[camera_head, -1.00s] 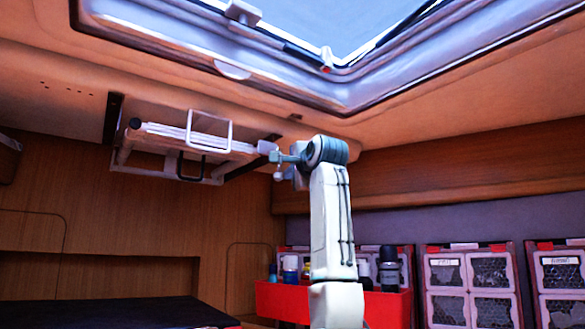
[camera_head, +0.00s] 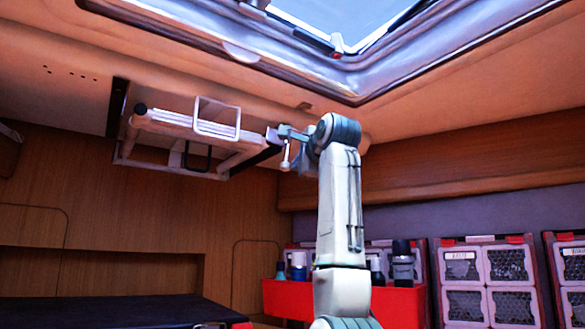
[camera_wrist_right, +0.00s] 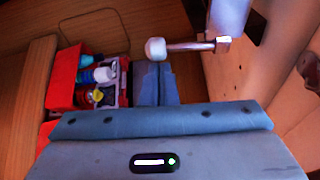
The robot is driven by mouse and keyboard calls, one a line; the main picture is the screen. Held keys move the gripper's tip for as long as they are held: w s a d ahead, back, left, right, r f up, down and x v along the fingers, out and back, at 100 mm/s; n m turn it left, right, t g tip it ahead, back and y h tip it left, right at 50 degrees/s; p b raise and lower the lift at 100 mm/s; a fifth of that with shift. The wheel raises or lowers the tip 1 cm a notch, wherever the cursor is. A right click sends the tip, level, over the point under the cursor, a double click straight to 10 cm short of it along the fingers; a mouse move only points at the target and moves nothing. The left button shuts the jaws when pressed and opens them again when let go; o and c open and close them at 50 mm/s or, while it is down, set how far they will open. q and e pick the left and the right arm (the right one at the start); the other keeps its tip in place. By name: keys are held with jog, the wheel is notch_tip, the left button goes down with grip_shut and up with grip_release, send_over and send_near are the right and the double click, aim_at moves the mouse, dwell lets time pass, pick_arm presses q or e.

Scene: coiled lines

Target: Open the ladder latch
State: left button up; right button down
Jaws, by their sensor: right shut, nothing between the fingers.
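The folded ladder (camera_head: 180,128), with pale rails and a white square loop, is stowed against the ceiling at the left of the head view. The latch handle (camera_head: 285,163) hangs by its right end. In the right wrist view the latch is a metal rod with a rounded white knob (camera_wrist_right: 156,48), joined to a pale bracket (camera_wrist_right: 230,15). My right gripper (camera_head: 285,131) is shut and empty, close to the ladder's right end, above the knob in the head view. In the wrist view its fingertips (camera_wrist_right: 155,72) appear just below the knob; contact cannot be told. My left gripper is not in view.
A roof hatch (camera_head: 345,75) opens above. A red bin (camera_head: 385,300) with several bottles stands below my right arm. Mesh-fronted boxes (camera_head: 490,270) line the lower right. A dark flat surface (camera_head: 110,311) lies at lower left. Open air lies below the ladder.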

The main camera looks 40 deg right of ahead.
jog(key=shift+w+a+m+g, duration=0.2)
jog(key=shift+a+m+g, duration=0.1)
jog(key=shift+a+m, duration=0.75)
jog(key=shift+a+r+m+g+y, duration=0.15)
jog(key=shift+a+r+m+y, duration=0.2)
jog(key=shift+a+m, duration=0.5)
jog(key=shift+a+r+m+g+y, duration=0.15)
jog(key=shift+a+r+m+y, duration=0.15)
jog(key=shift+a+m, duration=0.5)
jog(key=shift+d+m, duration=0.25)
jog(key=shift+m, duration=0.05)
